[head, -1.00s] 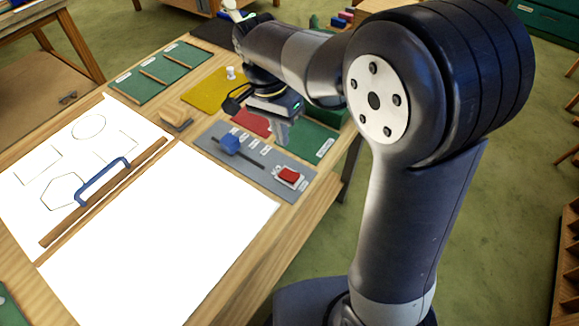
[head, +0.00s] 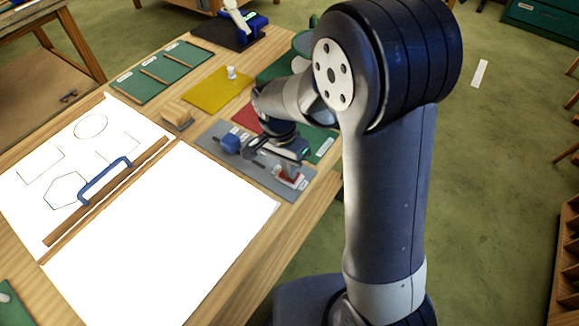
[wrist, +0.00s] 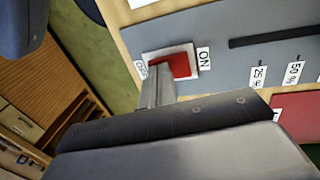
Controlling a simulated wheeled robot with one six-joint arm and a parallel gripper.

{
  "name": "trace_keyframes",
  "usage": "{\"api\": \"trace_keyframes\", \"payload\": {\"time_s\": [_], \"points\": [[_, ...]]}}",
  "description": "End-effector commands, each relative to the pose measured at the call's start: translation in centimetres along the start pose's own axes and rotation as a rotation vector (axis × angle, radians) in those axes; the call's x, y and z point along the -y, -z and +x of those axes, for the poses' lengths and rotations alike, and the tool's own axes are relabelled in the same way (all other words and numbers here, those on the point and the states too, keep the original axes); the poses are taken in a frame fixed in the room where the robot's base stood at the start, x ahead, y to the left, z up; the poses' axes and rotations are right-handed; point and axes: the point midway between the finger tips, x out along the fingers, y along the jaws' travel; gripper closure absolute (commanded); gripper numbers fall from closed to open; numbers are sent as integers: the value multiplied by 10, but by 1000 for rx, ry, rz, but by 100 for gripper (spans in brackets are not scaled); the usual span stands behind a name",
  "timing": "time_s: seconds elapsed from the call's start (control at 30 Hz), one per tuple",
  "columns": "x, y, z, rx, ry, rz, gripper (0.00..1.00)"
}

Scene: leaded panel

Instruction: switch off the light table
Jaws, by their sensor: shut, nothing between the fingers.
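The light table (head: 150,235) glows bright white. In the wrist view the red switch (wrist: 181,65) lies in a white frame, with the ON label (wrist: 204,60) on one side and the OFF label (wrist: 140,69) on the other. My gripper (wrist: 157,78) is shut and empty, its fingertips over the OFF end of the switch. I cannot tell whether they touch it.
A blue slider knob (head: 230,143) stands on the same panel, left of my gripper. A blue-handled wooden bar (head: 104,184) lies across the lit surface. A wooden block (head: 177,116) and a yellow mat (head: 216,92) are behind. The panel's front-right side borders the table edge.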

Motion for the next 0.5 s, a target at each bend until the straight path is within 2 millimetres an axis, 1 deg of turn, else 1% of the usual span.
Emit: {"api": "trace_keyframes", "payload": {"time_s": [0.17, 0.37, 0.43, 0.5], "points": [[-1, 0, 4, 0, 19, 1, 100], [-5, 0, 16, 1, 137, 4, 100], [-5, 0, 12, 3, 140, -1, 100], [-5, -1, 12, 4, 137, -1, 100]]}}
